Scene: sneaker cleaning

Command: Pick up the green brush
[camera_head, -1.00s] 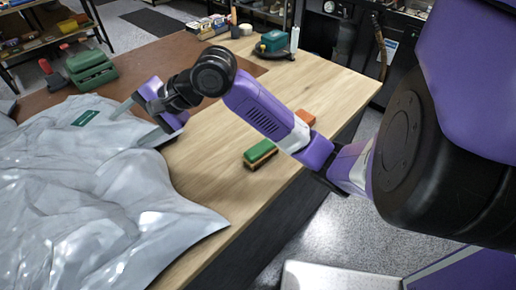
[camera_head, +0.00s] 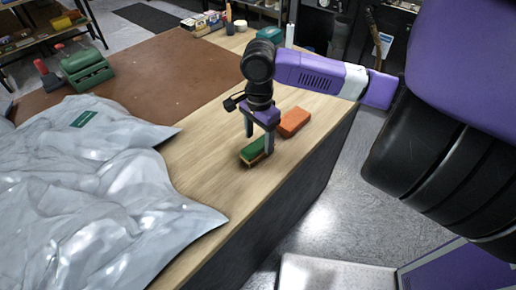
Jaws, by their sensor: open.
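The green brush (camera_head: 251,150) lies on the wooden tabletop, with a green upper side and a tan lower part. My gripper (camera_head: 258,143) points straight down over it, with its jaws open. One finger stands at the brush's far side and the other at its right end; whether either touches the brush I cannot tell. Part of the brush is hidden by the fingers.
An orange block (camera_head: 294,122) lies just right of my gripper. A large silvery plastic bag (camera_head: 90,190) covers the table's left side. A green tool (camera_head: 88,66) stands behind it on the brown mat (camera_head: 165,70). The table's right edge is close to the brush.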

